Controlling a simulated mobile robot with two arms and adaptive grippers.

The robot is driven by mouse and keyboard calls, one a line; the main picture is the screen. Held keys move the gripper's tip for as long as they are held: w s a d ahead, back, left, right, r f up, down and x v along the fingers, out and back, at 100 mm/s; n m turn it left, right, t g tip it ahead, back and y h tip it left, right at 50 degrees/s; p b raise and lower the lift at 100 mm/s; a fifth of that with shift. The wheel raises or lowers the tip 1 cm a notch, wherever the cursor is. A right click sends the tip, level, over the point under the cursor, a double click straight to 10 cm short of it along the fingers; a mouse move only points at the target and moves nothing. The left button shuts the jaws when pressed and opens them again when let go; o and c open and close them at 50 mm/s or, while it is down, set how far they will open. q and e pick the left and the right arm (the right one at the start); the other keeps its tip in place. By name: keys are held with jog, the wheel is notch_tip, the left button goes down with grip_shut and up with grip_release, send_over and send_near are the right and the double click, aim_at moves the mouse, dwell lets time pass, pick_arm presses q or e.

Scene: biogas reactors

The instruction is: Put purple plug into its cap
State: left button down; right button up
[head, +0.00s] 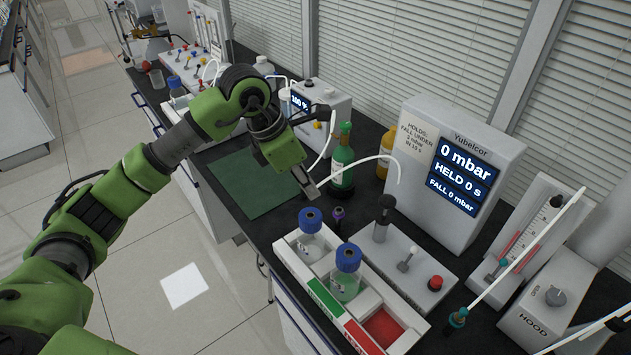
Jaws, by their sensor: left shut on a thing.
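My left gripper (311,190) is shut above the bench, just up and left of a small purple-topped dark piece (338,213). A thin white tube (372,158) arches from the right to its fingertips. What sits between the fingers is too small to make out. I cannot tell whether the purple-topped piece is the plug or its cap. Two bottles with blue caps (347,256) stand in a white rack (295,262) in front.
A pressure unit (459,160) reading 0 mbar stands at the back. A green bottle (343,158) and an orange bottle (385,150) stand behind the gripper. A teal-ended tube (458,317) is at right. A bare green mat (245,182) lies left.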

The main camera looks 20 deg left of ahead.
pick_arm(q)
jog(key=shift+a+f, duration=0.1)
jog(key=shift+f, duration=0.05)
jog(key=b, duration=0.3)
send_over(314, 214)
jog(key=a, duration=0.1)
jog(key=shift+s+a+f, duration=0.1)
jog(key=shift+s+f, duration=0.1)
jog(key=shift+f, duration=1)
jog(key=shift+s+f, duration=0.2)
jog(key=shift+f, duration=0.95)
jog(key=shift+f+b, duration=0.3)
jog(key=shift+b, duration=0.25)
jog(key=shift+f+b, duration=0.65)
jog(key=c, duration=2)
grip_release()
